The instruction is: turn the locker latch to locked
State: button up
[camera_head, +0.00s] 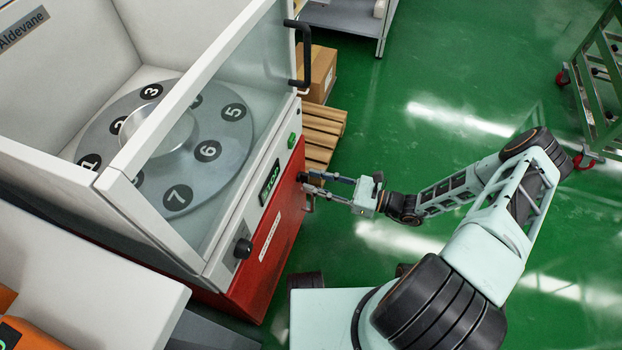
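My gripper (309,182) reaches left to the red lower front of the machine (265,265). Its two fingers are spread, with a gap between them, and their tips are at the upper right part of the red panel. A small dark fitting (302,177) shows on the panel at the fingertips; it may be the latch, but it is too small and too covered to tell its position. I cannot tell whether the fingers touch it. Nothing is visibly held between the fingers.
A carton (320,75) and pallet (322,135) stand behind. A green cart (600,90) is at right. Green floor between is clear.

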jog(key=v, duration=1)
jog(key=shift+d, duration=0.2)
jog(key=shift+r, duration=0.1)
